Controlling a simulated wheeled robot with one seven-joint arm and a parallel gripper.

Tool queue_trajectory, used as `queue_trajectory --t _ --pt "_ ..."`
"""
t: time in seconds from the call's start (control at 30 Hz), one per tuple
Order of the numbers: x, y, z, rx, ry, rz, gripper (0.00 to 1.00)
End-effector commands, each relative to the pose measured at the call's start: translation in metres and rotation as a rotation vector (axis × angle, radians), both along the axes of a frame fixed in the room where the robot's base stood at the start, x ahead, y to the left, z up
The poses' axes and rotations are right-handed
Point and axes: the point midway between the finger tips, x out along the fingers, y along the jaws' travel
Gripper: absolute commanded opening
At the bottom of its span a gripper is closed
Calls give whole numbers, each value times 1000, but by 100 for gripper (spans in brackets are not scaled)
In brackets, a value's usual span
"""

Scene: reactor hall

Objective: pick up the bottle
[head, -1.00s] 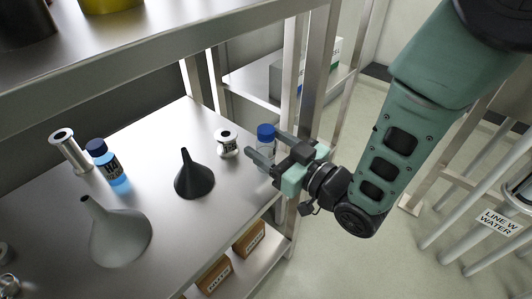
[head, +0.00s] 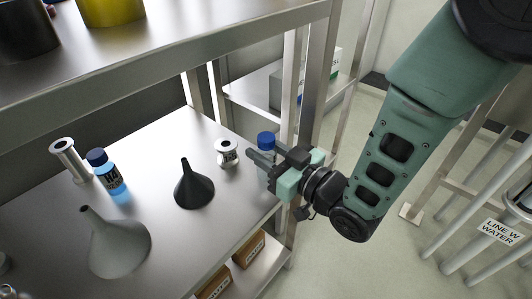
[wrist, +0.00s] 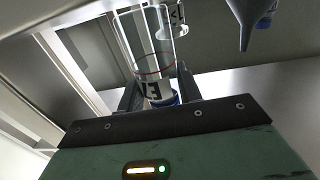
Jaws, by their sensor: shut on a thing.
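A clear bottle with a blue cap (head: 266,138) is upright at the right end of the steel shelf. My gripper (head: 264,160) reaches in from the right and is shut on this bottle. The fingers and the gripper body hide its lower part in the head view, so I cannot tell whether its base touches the shelf. In the wrist view, the bottle (wrist: 150,50) appears between the two fingers (wrist: 160,92), with its dark-marked label and blue cap close to the gripper. A second bottle (head: 110,178), with blue liquid and a blue cap, stands farther left.
A metal spool (head: 227,154) and a black funnel (head: 193,187) stand left of my gripper. A grey funnel (head: 115,245) and another spool (head: 68,158) are farther left. A steel upright (head: 316,95) rises close behind my gripper. Brown boxes (head: 248,248) sit below.

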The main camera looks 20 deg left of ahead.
Motion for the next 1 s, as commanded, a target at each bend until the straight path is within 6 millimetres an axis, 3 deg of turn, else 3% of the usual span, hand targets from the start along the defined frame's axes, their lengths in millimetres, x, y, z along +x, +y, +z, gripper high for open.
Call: queue_trajectory --t 0.23,0.37,0.63,1.0 --pt "0 0 35 1 -2 -1 13" --pt "-11 -25 30 -2 4 -2 13" --pt "-44 -95 29 -4 6 -4 13" --pt "-66 -140 37 -4 6 -1 13"
